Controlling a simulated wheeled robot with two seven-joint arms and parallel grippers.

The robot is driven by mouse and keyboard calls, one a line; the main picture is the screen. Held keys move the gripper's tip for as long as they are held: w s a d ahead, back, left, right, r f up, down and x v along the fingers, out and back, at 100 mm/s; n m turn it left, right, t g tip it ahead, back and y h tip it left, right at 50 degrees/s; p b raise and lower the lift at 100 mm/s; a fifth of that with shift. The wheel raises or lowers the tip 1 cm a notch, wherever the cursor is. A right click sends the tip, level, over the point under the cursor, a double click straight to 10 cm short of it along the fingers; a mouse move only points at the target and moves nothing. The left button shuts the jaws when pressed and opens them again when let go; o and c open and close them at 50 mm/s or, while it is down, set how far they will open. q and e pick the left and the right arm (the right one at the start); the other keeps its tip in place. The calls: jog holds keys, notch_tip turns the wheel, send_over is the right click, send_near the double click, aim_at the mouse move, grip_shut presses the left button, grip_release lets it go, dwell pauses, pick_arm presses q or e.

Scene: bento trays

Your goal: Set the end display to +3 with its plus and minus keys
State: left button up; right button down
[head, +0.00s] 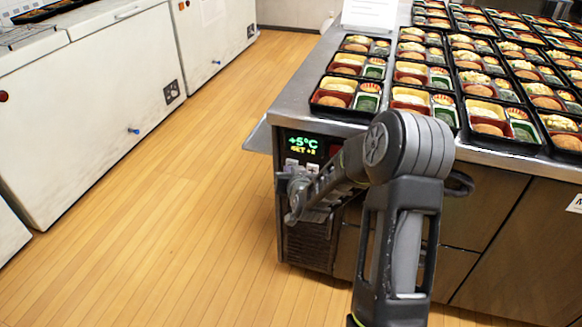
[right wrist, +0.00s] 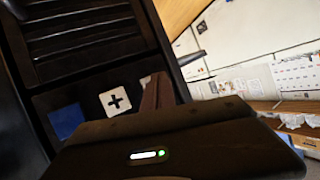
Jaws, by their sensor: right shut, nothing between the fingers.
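The end display (head: 303,144) is on the end panel of the steel counter. It shows +5°C in large green characters and a smaller yellow line that seems to read SET +2. Pale keys (head: 291,164) sit just below it, partly covered by my right gripper (head: 297,200). That gripper is shut and empty, close in front of the panel. In the right wrist view the plus key (right wrist: 115,101) is white with a black plus, beside the dark fingers (right wrist: 160,96). A pale key edge shows behind the fingers; its mark is hidden. I cannot tell whether the fingertips touch it. My left gripper is out of view.
A blue square (right wrist: 66,121) lies beside the plus key, and a dark vent grille (right wrist: 80,35) is on the same panel. Many bento trays (head: 343,107) cover the counter top (head: 290,106). White chest freezers (head: 90,110) stand at left, with clear wooden floor (head: 170,230) between.

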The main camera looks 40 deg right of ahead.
dwell(0.5)
jog(key=shift+s+a, duration=0.5)
jog(key=shift+a, duration=0.15)
jog(key=s+a, duration=0.1)
jog(key=a, duration=0.1)
jog(key=s+a, duration=0.1)
jog(key=a, duration=0.1)
jog(key=shift+s, duration=0.4)
jog(key=shift+a, duration=0.1)
dwell(1.4)
